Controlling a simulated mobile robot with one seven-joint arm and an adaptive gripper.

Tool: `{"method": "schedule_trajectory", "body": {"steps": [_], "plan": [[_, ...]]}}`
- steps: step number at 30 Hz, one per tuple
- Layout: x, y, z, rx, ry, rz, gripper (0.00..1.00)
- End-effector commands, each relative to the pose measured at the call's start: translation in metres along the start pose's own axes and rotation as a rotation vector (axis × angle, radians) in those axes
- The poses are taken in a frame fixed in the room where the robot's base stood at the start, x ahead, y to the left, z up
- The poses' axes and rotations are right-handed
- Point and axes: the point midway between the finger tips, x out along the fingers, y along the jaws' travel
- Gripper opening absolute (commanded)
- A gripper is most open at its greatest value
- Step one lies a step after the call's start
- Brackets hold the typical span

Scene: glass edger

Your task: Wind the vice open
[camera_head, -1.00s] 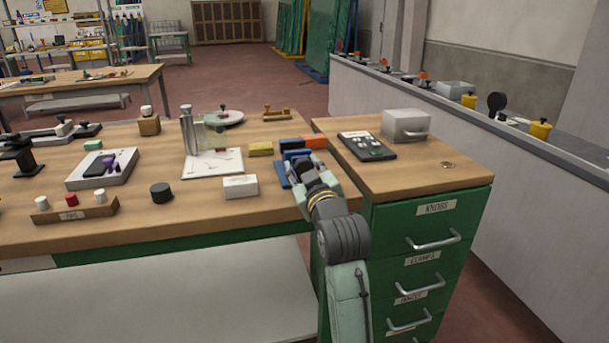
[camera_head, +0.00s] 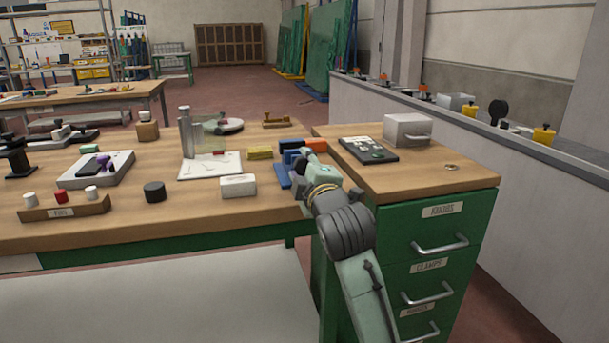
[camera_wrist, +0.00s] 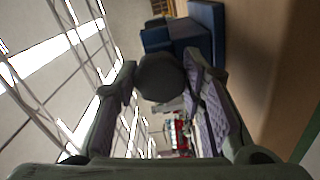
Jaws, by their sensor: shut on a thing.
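The blue vice (camera_head: 283,175) sits at the right end of the wooden bench, partly hidden behind my gripper (camera_head: 300,177). In the wrist view the vice's blue body (camera_wrist: 205,28) is at the top. A dark, rounded knob (camera_wrist: 160,78) stands in front of the vice, between the two fingers of my gripper (camera_wrist: 164,88). The fingers are shut on this knob, one on each side. The vice's jaw gap cannot be made out clearly in either view.
An orange block (camera_head: 316,144) and a yellow block (camera_head: 260,153) lie close to the vice. The green drawer cabinet (camera_head: 400,228) adjoins at right, with a grey box (camera_head: 407,130) on top.

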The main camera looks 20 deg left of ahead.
Motion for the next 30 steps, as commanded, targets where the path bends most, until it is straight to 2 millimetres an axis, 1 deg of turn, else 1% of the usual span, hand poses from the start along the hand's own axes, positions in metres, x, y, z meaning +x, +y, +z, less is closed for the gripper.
{"method": "schedule_trajectory", "body": {"steps": [1,30], "plan": [[-0.0002,-0.0029,0.0016,-0.048,-0.002,0.000,0.09],[-0.0002,-0.0026,0.0013,-0.970,-0.001,-0.002,0.09]]}}
